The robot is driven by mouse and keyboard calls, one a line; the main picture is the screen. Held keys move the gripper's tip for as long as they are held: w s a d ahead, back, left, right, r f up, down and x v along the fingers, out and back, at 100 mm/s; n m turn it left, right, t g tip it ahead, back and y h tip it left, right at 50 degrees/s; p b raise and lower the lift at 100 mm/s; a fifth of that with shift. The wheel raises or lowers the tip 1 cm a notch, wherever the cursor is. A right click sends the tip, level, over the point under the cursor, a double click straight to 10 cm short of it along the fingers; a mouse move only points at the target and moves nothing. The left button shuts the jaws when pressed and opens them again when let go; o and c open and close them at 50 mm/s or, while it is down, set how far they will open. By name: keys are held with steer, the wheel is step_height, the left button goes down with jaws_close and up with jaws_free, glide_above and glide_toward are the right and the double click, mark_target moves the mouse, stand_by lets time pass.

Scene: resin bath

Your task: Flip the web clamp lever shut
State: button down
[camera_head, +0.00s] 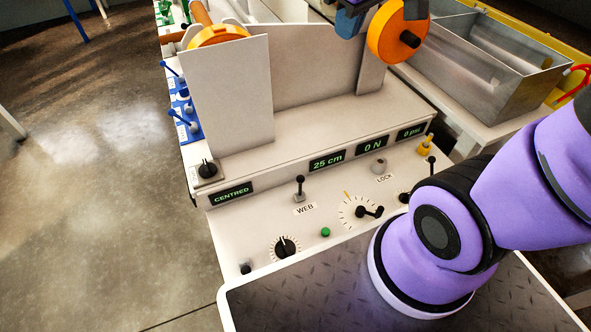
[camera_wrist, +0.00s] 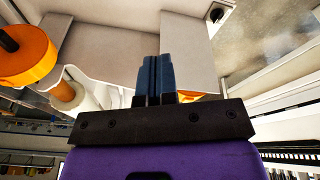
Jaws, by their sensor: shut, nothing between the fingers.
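The web clamp lever (camera_head: 299,187) is a short black-handled lever on the pale sloping front panel, just above the WEB label. Its handle stands roughly upright. My gripper (camera_head: 347,24) shows only in part at the top of the head view, near the orange roller, well behind and above the lever. In the wrist view its dark blue fingers (camera_wrist: 155,75) are together with nothing held, in front of a pale panel. I cannot make out the lever in the wrist view.
A dial with a black crank (camera_head: 366,212), a black knob (camera_head: 285,246) and a second black-topped lever (camera_head: 431,168) share the panel. An upright white plate (camera_head: 228,100) stands at left. An orange roller (camera_head: 398,35) and metal trough (camera_head: 480,60) are at right.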

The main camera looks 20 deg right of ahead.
steer(key=w+a+f+n+g, duration=0.1)
steer(key=w+f+n+g, duration=0.15)
steer(key=w+f, duration=0.45)
steer(key=w+a+f+n+g, duration=0.1)
steer(key=w+f+n, duration=0.3)
steer(key=f, duration=0.6)
steer(key=n+g, duration=0.3)
steer(key=n, duration=0.2)
glide_toward(300, 187)
step_height(300, 187, down, 7)
steer(key=shift+d+f, duration=0.15)
steer(key=shift+d, duration=0.15)
